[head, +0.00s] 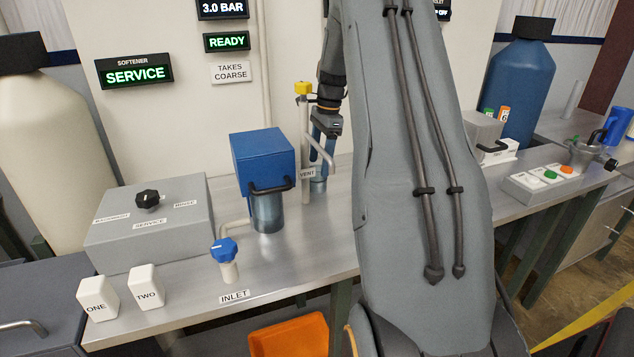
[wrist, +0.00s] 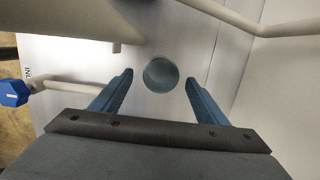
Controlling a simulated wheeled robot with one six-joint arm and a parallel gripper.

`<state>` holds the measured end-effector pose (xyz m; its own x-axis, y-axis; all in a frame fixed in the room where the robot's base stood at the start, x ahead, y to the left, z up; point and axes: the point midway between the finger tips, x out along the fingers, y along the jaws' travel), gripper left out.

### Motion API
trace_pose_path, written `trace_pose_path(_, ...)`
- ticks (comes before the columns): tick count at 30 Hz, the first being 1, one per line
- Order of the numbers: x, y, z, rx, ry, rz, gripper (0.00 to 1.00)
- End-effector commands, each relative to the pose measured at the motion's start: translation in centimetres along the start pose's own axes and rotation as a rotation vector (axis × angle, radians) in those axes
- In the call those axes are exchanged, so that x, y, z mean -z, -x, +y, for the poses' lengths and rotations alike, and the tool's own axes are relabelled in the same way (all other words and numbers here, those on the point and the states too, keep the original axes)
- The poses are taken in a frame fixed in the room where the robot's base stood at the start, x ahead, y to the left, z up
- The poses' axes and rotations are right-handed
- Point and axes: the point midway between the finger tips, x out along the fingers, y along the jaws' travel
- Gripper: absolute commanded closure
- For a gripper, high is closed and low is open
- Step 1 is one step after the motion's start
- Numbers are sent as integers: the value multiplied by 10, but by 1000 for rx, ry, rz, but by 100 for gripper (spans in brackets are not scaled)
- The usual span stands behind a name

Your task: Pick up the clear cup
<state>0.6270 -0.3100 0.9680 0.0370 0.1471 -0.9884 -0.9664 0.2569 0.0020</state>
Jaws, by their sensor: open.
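The clear cup (wrist: 161,74) is a round bluish see-through shape on the metal bench. In the wrist view it sits beyond and between my fingertips, apart from both. My gripper (wrist: 159,78) is open and empty, with one blue finger on each side of the cup's line.
The white vent pipe (head: 305,140) with a yellow knob stands close to my gripper. A blue box (head: 263,160) with a black handle is left of it. The blue inlet knob (head: 224,250) and a grey softener box (head: 152,222) are farther left. The bench front is mostly clear.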

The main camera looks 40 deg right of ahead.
Motion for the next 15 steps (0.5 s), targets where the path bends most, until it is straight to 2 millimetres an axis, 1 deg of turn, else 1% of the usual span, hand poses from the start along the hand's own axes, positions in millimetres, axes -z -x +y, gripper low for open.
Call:
trace_pose_path(1,0,-6,0,-2,1,0,32)
trace_pose_path(5,0,-17,0,-1,3,1,32)
trace_pose_path(12,2,-50,0,-2,6,1,32)
trace_pose_path(15,2,-60,-1,0,7,2,32)
